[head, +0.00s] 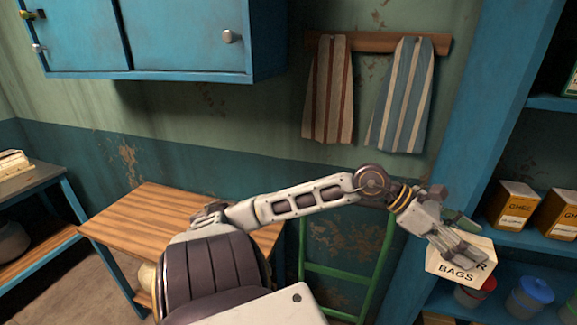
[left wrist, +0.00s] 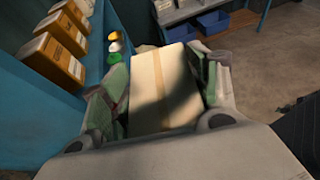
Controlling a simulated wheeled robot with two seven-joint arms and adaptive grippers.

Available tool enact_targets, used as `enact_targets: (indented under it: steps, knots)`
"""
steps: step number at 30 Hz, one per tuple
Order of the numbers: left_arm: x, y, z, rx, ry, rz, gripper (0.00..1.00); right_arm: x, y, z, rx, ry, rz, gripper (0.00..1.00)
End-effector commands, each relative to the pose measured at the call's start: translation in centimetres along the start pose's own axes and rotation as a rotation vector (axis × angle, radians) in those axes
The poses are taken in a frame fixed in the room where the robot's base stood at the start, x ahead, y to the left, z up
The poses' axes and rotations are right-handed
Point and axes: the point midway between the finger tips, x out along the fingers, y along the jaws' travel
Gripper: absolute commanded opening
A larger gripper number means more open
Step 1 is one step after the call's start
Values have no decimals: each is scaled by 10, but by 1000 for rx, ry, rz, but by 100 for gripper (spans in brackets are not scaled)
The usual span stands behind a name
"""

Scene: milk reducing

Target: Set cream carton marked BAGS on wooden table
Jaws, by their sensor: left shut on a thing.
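The cream carton marked BAGS (head: 445,269) is at the lower right of the head view, beside the blue shelf unit. My left gripper (head: 458,250) is shut on it, and its fingers cover part of the carton's face. In the left wrist view the carton (left wrist: 160,92) lies between the green-padded fingers (left wrist: 162,88), with a tan stripe down it. The wooden table (head: 142,213) stands at the lower left of the head view, away from the carton. My own body and arm hide part of its right side. My right gripper is not seen.
The blue shelf (head: 535,242) at the right holds GHEE boxes (head: 515,205) and lidded tubs (head: 532,297). A green metal frame (head: 338,275) stands between table and shelf. A blue wall cabinet (head: 185,35) hangs above. The visible tabletop is clear.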

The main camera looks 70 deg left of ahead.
Motion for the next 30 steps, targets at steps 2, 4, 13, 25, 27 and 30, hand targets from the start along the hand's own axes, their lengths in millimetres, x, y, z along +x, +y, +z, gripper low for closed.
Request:
enact_targets:
  steps: [2,4,13,25,27,30]
  knots:
    - [6,0,-18,-5,0,-3,31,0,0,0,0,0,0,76]
    - [12,0,-33,-5,-1,-5,31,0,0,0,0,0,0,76]
    - [40,-5,-107,4,0,-17,31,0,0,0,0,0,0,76]
    - [55,-9,-138,20,-4,-25,31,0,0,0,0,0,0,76]
    - [56,-9,-140,20,-3,-25,31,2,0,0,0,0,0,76]
    - [57,-9,-143,19,-2,-25,31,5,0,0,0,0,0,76]
